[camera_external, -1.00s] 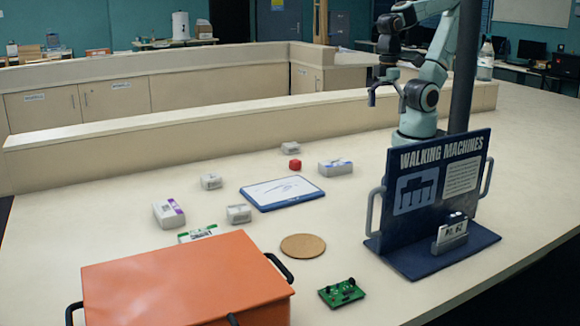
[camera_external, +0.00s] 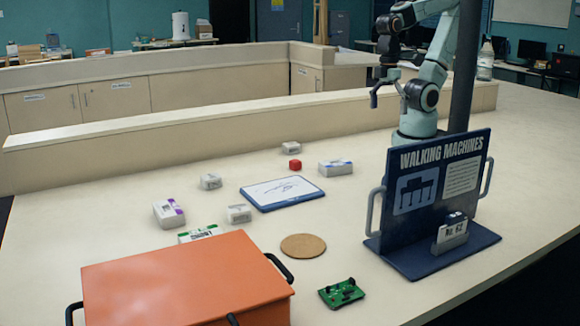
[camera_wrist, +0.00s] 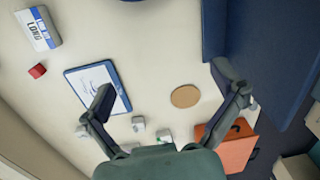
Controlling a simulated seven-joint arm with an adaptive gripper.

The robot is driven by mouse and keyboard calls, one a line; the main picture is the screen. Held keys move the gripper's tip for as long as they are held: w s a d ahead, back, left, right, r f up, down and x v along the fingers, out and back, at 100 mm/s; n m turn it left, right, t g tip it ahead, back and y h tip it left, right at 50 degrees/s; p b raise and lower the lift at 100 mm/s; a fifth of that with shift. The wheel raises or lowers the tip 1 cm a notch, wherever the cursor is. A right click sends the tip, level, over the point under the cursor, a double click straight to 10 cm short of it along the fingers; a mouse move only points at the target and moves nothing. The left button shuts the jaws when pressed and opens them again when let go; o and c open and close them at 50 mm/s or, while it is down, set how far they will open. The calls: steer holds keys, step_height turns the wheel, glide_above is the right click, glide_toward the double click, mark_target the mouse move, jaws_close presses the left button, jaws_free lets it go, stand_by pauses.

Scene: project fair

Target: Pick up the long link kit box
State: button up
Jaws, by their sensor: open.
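The long link kit box is a white box with a blue stripe, and its top reads "LONG" in the wrist view (camera_wrist: 38,28), at the upper left. In the external view the long link kit box (camera_external: 336,167) lies on the table right of a small red cube (camera_external: 295,164). My gripper (camera_external: 374,97) is raised above the table at the upper right, well apart from the box. In the wrist view my gripper (camera_wrist: 170,95) has its fingers spread wide with nothing between them.
Several other small white boxes (camera_external: 239,213) lie around a blue-framed tablet (camera_external: 302,199). A cork disc (camera_external: 303,245), a green circuit board (camera_external: 341,292) and a large orange case (camera_external: 185,280) are at the front. A blue "Walking Machines" sign (camera_external: 437,180) stands at right.

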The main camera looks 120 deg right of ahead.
mark_target(345, 161)
steer(key=w+m+t+y, duration=0.2)
steer(key=w+m+y, duration=0.1)
steer(key=w+m, duration=0.75)
steer(key=w+d+f+m+t+y, duration=0.1)
steer(key=d+f+m+t, duration=0.1)
steer(key=d+f+m, duration=0.45)
steer(key=w+d+f+m+t+y, duration=0.1)
steer(key=w+d+m+t+y, duration=0.15)
steer(key=d, duration=0.65)
steer(key=s+d+f+m+t+h, duration=0.3)
steer(key=s+d+f+m+t, duration=0.1)
steer(key=s+d+f+m, duration=0.6)
steer(key=s+f+m+t+h, duration=0.1)
steer(key=s+m, duration=0.1)
steer(key=s, duration=0.2)
steer(key=s+f+m+t+h, duration=0.1)
steer(key=s+f+m+h, duration=0.1)
steer(key=s, duration=0.3)
steer(key=s+f+m+t+h, duration=0.1)
steer(key=s+f+m+h, duration=0.1)
steer(key=s+m, duration=0.2)
steer(key=shift+s+d, duration=0.2)
steer(key=shift+s, duration=0.4)
steer(key=x, duration=0.6)
steer(key=shift+w, duration=0.2)
